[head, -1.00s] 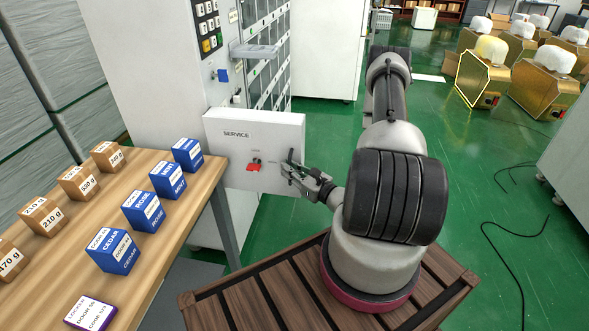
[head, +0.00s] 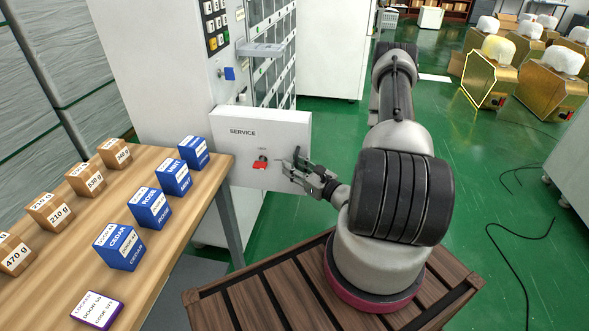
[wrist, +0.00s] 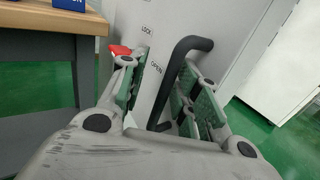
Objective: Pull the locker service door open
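The white service door (head: 235,155) is a panel marked SERVICE on the lower front of the locker (head: 150,60). I cannot tell whether it stands ajar. A red lever (head: 260,166) sits mid-panel; it also shows in the wrist view (wrist: 121,51), left of the LOCK and OPEN labels. The dark bar handle (wrist: 188,46) is near the door's right side. My gripper (head: 290,170) is at the handle. In the wrist view, my gripper (wrist: 160,92) has its fingers apart, with part of the handle between them. Contact with the handle cannot be made out.
A wooden table (head: 75,245) stands left of the door, holding blue boxes (head: 120,247), brown weight boxes (head: 50,212) and a purple-edged card (head: 97,310). Its leg (head: 231,225) is close to the door. Green floor (head: 470,200) is mostly open on the right, with black cables (head: 515,270).

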